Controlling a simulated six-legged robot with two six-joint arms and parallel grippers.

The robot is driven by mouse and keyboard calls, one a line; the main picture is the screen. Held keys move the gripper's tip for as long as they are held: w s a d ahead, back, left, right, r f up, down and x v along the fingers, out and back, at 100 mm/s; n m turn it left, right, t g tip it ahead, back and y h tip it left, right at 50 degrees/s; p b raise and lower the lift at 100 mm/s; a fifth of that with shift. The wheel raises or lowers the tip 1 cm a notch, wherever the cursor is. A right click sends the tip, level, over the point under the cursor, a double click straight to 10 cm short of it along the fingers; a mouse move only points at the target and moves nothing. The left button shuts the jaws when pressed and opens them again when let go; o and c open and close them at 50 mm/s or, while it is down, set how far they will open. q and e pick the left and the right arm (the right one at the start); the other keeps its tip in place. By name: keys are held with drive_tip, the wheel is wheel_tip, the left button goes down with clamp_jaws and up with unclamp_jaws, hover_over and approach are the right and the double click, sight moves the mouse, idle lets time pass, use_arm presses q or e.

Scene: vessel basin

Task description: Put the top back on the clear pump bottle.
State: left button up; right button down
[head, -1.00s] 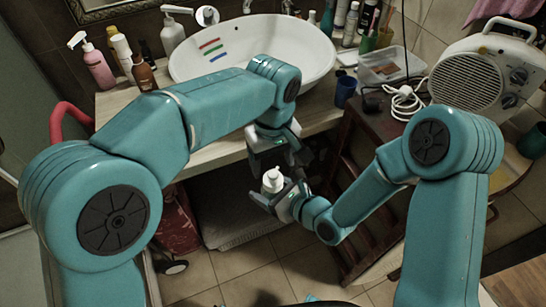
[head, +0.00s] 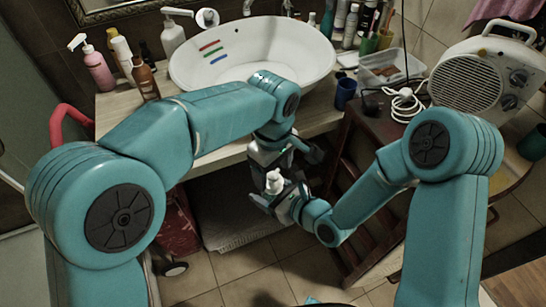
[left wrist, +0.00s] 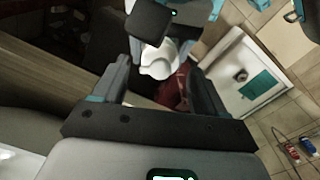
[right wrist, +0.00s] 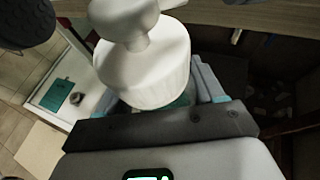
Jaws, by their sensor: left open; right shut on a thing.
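The white pump top (head: 273,183) stands upright just above my right gripper (head: 284,200). In the right wrist view its nozzle and wide collar (right wrist: 145,75) fill the upper middle. The right gripper is shut beneath the collar on what seems to be the clear pump bottle, whose body is mostly hidden. I cannot tell whether the top is fully seated. My left gripper (head: 283,168) is open and close above the top. In the left wrist view the white top (left wrist: 160,62) shows between and beyond its spread fingers.
The basin (head: 250,50) sits on the counter (head: 225,150) behind the grippers. A pink pump bottle (head: 97,68) and other bottles stand at its left. A fan heater (head: 468,80) and a clear box (head: 385,68) are at the right. Tiled floor lies below.

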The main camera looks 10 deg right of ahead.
sight(273, 175)
use_arm(q)
drive_tip(key=shift+f, duration=1.7)
drive_tip(key=c, duration=1.1)
drive_tip(key=m, duration=0.7)
drive_tip(key=o, duration=1.2)
drive_tip(key=shift+c, duration=0.2)
